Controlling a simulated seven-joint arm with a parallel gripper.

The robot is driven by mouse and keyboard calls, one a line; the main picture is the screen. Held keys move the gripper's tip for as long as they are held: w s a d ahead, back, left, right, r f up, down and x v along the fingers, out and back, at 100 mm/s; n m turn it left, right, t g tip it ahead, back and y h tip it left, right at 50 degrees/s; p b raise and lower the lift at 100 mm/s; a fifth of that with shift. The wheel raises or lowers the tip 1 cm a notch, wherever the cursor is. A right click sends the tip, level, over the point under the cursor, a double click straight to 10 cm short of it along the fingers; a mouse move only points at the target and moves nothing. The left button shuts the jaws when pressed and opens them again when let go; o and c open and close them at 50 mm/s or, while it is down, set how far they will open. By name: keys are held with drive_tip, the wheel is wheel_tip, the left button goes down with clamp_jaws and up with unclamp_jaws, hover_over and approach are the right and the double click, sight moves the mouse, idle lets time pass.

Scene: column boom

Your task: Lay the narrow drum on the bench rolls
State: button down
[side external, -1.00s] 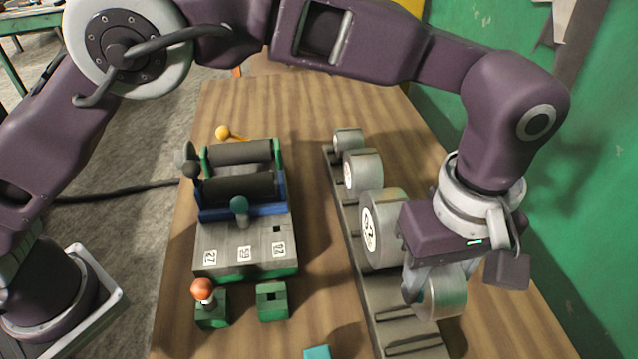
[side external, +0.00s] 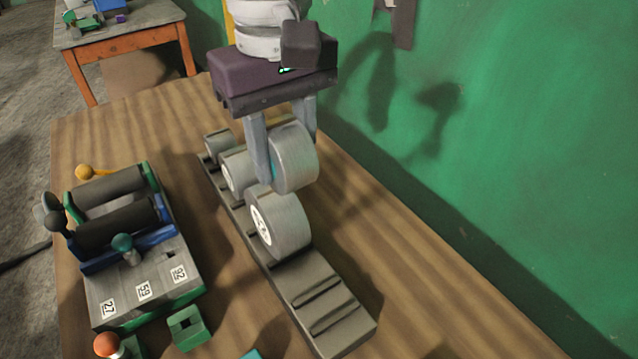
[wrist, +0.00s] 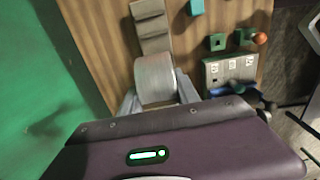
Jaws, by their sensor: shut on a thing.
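My gripper (side external: 286,158) is shut on a grey metal drum, taken as the narrow drum (side external: 296,160), gripping it across its two flat ends. The drum is held above the long dark rack, clear of it, with its axis roughly level. It also shows in the wrist view (wrist: 155,76) between the fingers. The bench rolls (side external: 115,222) are two dark parallel rollers between blue and green brackets on a grey-topped green unit, to the left of the gripper. Nothing lies on them. The far finger is partly hidden behind the drum.
The unit has knobs, including a teal one (side external: 122,243). A green block (side external: 188,327) and an orange-knobbed block (side external: 107,345) stand in front. A green wall bounds the right.

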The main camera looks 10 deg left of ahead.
drive_tip(key=w+a, duration=0.3)
drive_tip(key=a, duration=0.8)
drive_tip(key=w+a, duration=0.3)
drive_tip(key=a, duration=0.8)
drive_tip(key=s+a, duration=0.3)
drive_tip(key=a, duration=1)
wheel_tip(320, 180, down, 12)
drive_tip(key=shift+s+r, duration=0.25)
drive_tip(key=shift+s, duration=0.05)
drive_tip(key=shift+f, duration=0.2)
drive_tip(key=shift+f, duration=0.7)
